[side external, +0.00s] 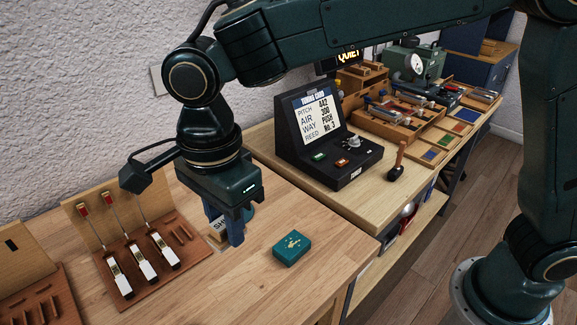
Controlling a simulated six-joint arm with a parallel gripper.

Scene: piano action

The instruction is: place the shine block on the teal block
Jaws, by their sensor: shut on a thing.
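The shine block (217,229) is a pale block with dark letters, of which "SH" shows. It is between the fingers of my gripper (227,226), which is shut on it, and the near finger hides much of it. The gripper points down at the wooden bench, left of the teal block. I cannot tell whether the shine block touches the bench top. The teal block (292,247) lies flat on the bench with a pale gold mark on its top face, and nothing is on it.
A reddish-brown rack (140,262) with white and red piano parts stands left of the gripper. A black tuning console (330,140) stands on a second bench behind, with a dark-headed mallet (397,165) beside it. Bare bench surrounds the teal block.

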